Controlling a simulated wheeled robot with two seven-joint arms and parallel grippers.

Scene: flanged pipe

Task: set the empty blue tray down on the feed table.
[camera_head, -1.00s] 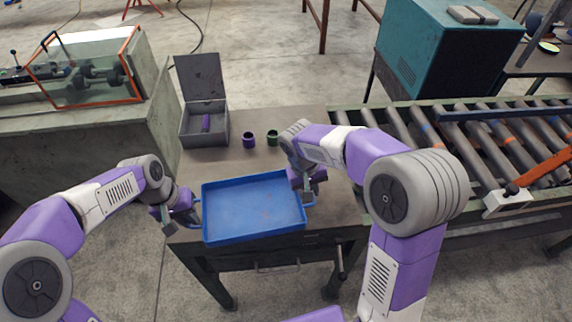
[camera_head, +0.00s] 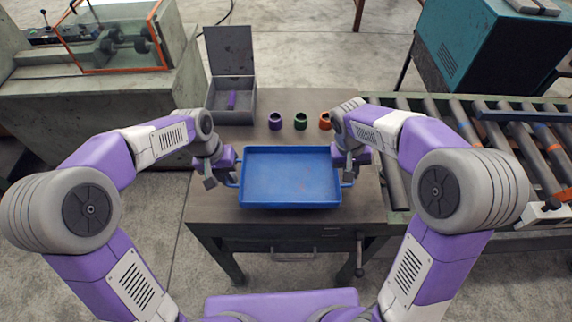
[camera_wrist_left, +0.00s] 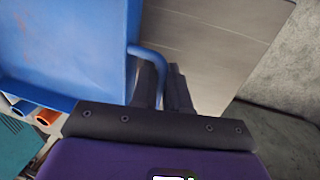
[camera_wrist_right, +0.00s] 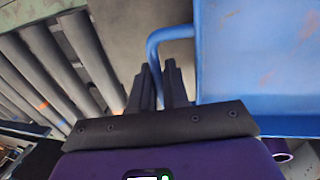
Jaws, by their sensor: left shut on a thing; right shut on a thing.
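The blue tray (camera_head: 291,178) is empty and looks level over the grey table (camera_head: 212,206); I cannot tell from these views whether its bottom touches the top. My left gripper (camera_head: 228,184) is at the tray's left end. In the left wrist view its fingers (camera_wrist_left: 163,85) are shut on the tray's looped handle (camera_wrist_left: 150,55). My right gripper (camera_head: 347,181) is at the right end, and in the right wrist view its fingers (camera_wrist_right: 161,84) are shut on the other handle (camera_wrist_right: 158,42). The fingertips are partly hidden in the head view.
Purple (camera_head: 275,121), green (camera_head: 300,121) and orange (camera_head: 325,121) rings stand behind the tray. An open grey box (camera_head: 231,104) with a purple piece inside is at the back left. A roller conveyor (camera_head: 470,125) runs off to the right. Bare table shows around the tray.

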